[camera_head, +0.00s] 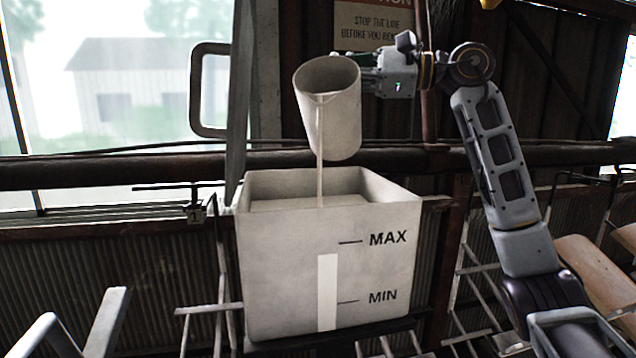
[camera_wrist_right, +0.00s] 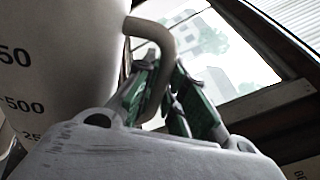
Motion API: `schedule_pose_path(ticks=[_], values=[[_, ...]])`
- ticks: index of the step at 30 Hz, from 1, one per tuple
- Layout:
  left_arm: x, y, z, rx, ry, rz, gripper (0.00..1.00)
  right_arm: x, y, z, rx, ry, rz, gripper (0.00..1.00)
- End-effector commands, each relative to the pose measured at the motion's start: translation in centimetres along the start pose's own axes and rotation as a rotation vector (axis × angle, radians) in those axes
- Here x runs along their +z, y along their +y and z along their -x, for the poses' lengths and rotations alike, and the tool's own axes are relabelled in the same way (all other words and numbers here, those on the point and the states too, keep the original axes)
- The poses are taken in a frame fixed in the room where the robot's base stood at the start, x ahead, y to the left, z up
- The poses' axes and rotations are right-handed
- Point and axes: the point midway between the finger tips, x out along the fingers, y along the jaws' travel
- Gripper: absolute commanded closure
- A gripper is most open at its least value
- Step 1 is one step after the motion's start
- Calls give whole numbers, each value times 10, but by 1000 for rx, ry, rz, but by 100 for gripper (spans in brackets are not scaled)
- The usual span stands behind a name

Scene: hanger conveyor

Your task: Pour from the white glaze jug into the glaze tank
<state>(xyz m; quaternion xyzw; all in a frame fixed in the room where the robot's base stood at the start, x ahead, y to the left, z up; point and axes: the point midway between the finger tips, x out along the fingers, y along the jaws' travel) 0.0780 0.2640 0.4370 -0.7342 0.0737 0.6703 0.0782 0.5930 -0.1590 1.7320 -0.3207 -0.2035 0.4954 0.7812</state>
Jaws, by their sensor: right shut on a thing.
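The white glaze jug (camera_head: 336,120) is tilted toward me above the glaze tank (camera_head: 270,280). A thin pale stream (camera_head: 320,165) runs from its lip into the tank, inside the rim. The tank holds pale liquid (camera_head: 300,202) below its rim. The white level strip (camera_head: 327,290) on its front ends between MIN and MAX, nearer MAX. My right gripper (camera_head: 366,60) is right of the jug, shut on its handle. In the right wrist view the gripper (camera_wrist_right: 165,95) closes around the curved handle (camera_wrist_right: 152,32), beside the jug's numbered wall (camera_wrist_right: 60,50). My left gripper is out of view.
A dark horizontal rail (camera_head: 100,172) runs behind the tank. A warning sign (camera_head: 372,25) hangs on the wall behind the jug. A window (camera_head: 120,80) fills the upper left. Pale metal bars (camera_head: 210,308) stand beside the tank.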

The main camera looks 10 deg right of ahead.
Motion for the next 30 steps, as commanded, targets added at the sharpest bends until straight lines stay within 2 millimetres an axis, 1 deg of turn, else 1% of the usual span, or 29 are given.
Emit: schedule_pose_path(ticks=[1, 30], values=[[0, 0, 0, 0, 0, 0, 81, 3, -2, 1, -5, -5, 2, 100], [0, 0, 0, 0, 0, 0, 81, 8, 0, 1, -5, -4, 77, 100]])
